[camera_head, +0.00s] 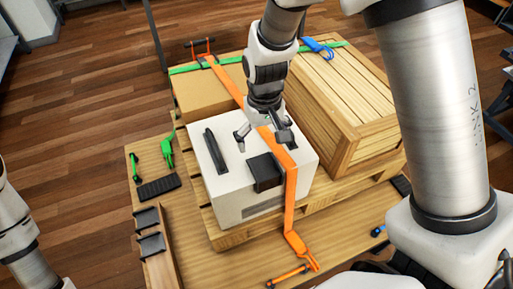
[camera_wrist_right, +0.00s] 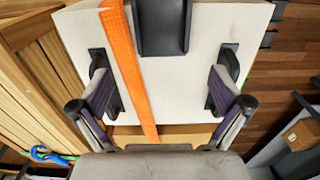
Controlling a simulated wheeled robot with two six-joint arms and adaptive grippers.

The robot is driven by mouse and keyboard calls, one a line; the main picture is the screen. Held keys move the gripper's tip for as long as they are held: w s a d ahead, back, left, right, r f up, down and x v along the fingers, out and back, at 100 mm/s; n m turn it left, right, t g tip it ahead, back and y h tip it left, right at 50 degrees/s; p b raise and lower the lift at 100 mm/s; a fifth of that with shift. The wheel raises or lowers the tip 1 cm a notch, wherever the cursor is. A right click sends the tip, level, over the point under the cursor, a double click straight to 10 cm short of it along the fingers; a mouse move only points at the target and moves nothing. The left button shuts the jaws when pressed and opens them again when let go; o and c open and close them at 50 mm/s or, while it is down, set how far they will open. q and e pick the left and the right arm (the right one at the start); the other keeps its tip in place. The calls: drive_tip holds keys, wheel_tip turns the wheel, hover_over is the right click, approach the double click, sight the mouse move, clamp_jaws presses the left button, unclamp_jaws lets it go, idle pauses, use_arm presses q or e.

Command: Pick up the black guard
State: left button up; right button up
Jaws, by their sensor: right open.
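A black guard (camera_head: 265,172) sits on the front top edge of the white box (camera_head: 232,196), beside the orange strap (camera_head: 291,190). It also shows at the top of the right wrist view (camera_wrist_right: 163,28), as a channel-shaped black piece. My right gripper (camera_head: 262,135) is open and empty, just above the box top and behind the guard. In the wrist view its two fingers (camera_wrist_right: 160,100) are spread wide, with bare white box top and the orange strap between them. My left arm shows only in part at the left edge; its gripper is out of view.
Black handles (camera_head: 214,150) stand on the box top. A wooden crate (camera_head: 345,100) is to the right, a cardboard box (camera_head: 205,98) behind. A wooden rack (camera_head: 157,262) holds black pieces. A black ridged piece (camera_head: 159,187) and green buckle (camera_head: 167,150) lie on the left.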

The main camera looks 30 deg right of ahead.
sight(265, 168)
drive_tip(key=s+f, duration=0.3)
drive_tip(key=f, duration=0.1)
drive_tip(key=shift+a+f+p, duration=0.1)
drive_tip(key=shift+a+p, duration=0.25)
drive_tip(key=shift+p, duration=0.05)
drive_tip(key=f, duration=0.1)
drive_tip(key=w+f, duration=0.1)
drive_tip(key=f, duration=0.1)
drive_tip(key=shift+d, duration=0.1)
drive_tip(key=shift+w, duration=0.15)
drive_tip(key=shift+s+r, duration=0.1)
drive_tip(key=shift+s, duration=0.15)
drive_tip(key=c, duration=1.2)
